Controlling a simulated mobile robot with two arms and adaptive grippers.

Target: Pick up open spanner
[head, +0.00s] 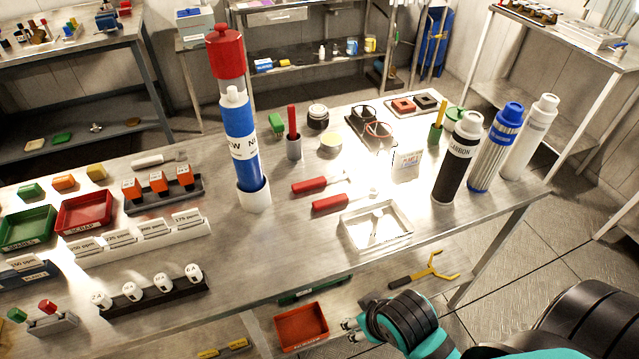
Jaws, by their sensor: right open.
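Two red-handled tools with metal ends lie on the steel table: a farther one (312,185) and a nearer one (332,202). A pale-handled tool (150,161) with a small grey head lies farther left, behind the orange-topped blocks. The heads are too small to tell which is the open spanner. My right gripper (350,329) is at the lower middle, in front of the table's near edge. Its fingers are small and partly hidden by my arm; it is open, with nothing seen in it. My left gripper is not in view.
A white tray (349,239) holding a spoon-like item sits near the front edge. A tall blue filter (239,150) stands left of the red-handled tools. Three cylinders, including a black one (455,165), stand at right. A lower shelf holds a red bin (302,326) and a yellow-pronged tool (432,268).

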